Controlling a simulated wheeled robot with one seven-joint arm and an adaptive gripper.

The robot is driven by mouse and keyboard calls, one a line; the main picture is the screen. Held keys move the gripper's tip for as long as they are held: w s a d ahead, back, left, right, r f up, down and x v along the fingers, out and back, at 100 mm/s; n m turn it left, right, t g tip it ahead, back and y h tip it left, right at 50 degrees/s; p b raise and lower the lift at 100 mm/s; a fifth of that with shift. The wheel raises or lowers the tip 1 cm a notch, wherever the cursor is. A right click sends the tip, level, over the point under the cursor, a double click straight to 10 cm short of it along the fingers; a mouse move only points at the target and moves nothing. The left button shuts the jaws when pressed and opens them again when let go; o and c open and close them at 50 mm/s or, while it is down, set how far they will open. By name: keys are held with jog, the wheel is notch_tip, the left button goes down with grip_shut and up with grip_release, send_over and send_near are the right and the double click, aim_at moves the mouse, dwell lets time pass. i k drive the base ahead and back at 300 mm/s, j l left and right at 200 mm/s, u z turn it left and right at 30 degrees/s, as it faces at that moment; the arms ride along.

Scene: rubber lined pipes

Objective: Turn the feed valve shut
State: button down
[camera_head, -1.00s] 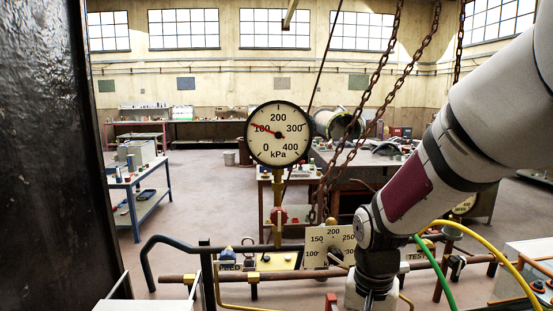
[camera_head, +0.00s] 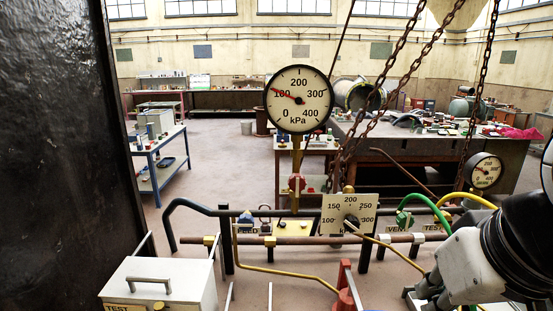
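The FEED label (camera_head: 247,231) is on the pipework left of centre, with a small blue valve part (camera_head: 246,217) just above it. The valve's handle position is too small to tell. The large round kPa gauge (camera_head: 299,99) stands behind, its red needle near 100. A square regulator plate (camera_head: 349,214) marked 100 to 300 has a black knob at its middle. My gripper (camera_head: 418,294) is low at the right, partly cut by the frame, well apart from the feed valve. Whether its fingers are open or shut does not show clearly.
Green (camera_head: 425,201) and yellow (camera_head: 467,194) hoses run by the VENT and TEST labels. Rusty chains (camera_head: 400,60) hang nearby. A dark column (camera_head: 65,150) fills the left. A pale TEST box (camera_head: 160,286) and a red post (camera_head: 345,283) stand in front.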

aim_at(245, 222)
jog(key=k+u, duration=0.2)
jog(key=u, duration=0.2)
jog(key=k+u, duration=0.45)
jog(key=u, duration=0.3)
